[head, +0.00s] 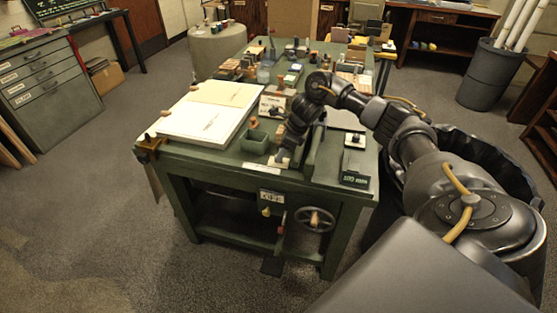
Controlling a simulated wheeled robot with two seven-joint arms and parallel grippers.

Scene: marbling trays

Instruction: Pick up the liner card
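A flat tan card (230,92), which may be the liner card, lies on the far part of a thick white slab (196,124) at the table's left side. No label on it can be read. My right arm reaches in from the right. My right gripper (284,157) points down near the table's front edge, to the right of a small green box and apart from the tan card. Its fingers are dark and small, and whether they are open or hold anything cannot be made out. My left gripper is not in view.
The green table (230,158) carries the open green box (255,141), a dark block with a white top (355,160) at front right, and many small blocks and bottles towards the back. A handwheel (312,220) sits below the front edge. Floor at left is clear.

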